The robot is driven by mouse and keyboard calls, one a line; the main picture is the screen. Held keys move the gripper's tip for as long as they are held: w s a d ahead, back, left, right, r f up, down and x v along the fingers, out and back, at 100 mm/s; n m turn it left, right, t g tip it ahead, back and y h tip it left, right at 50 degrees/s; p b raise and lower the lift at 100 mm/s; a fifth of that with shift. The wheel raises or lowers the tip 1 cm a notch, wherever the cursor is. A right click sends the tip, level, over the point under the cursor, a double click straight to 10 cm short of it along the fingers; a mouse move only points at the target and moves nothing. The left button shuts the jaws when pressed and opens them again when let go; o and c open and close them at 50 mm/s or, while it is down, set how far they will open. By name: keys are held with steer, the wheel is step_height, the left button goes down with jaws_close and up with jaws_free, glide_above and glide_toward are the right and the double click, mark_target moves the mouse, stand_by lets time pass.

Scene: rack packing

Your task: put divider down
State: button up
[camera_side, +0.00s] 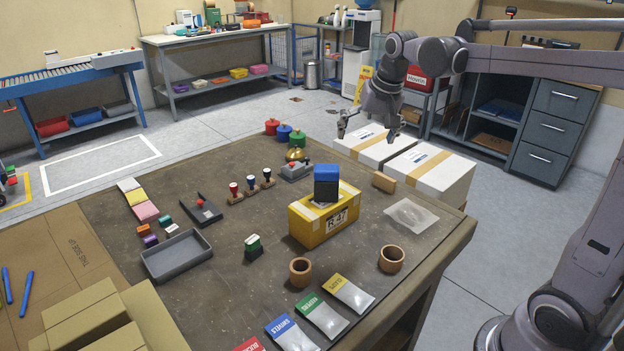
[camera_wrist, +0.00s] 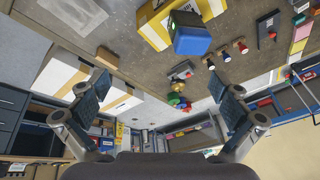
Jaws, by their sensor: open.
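My gripper (camera_side: 367,132) is open above the white cartons, off the far edge of the bench. In the wrist view its two fingers (camera_wrist: 160,85) are spread wide with nothing between them. I cannot tell for sure which thing is the divider. A small tan block (camera_side: 384,182) lies by the bench's far right edge and shows at the upper left of the wrist view (camera_wrist: 107,57). A translucent flat sheet (camera_side: 411,215) lies flat on the right of the bench, apart from the gripper. A yellow box marked R-47 (camera_side: 325,228) stands mid-bench with a blue-topped block (camera_side: 326,182) on it.
Two white cartons (camera_side: 432,172) stand beyond the bench. Brown cups (camera_side: 391,259), labelled packets (camera_side: 320,317), a grey tray (camera_side: 177,256), stamps (camera_side: 251,186) and colored weights (camera_side: 284,132) sit on the bench (camera_side: 225,305). The bench's middle left has bare patches.

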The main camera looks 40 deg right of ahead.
steer(key=s+a+f+n+t, duration=0.1)
steer(key=s+a+f+n, duration=0.2)
steer(key=s+a, duration=0.3)
steer(key=s+a+f+n+t+y, duration=0.1)
steer(key=s+a+f+n, duration=0.3)
steer(key=s, duration=0.6)
steer(key=shift+s+a+f+n+t, duration=0.35)
steer(key=shift+a+f+t, duration=0.3)
steer(key=shift+a, duration=0.25)
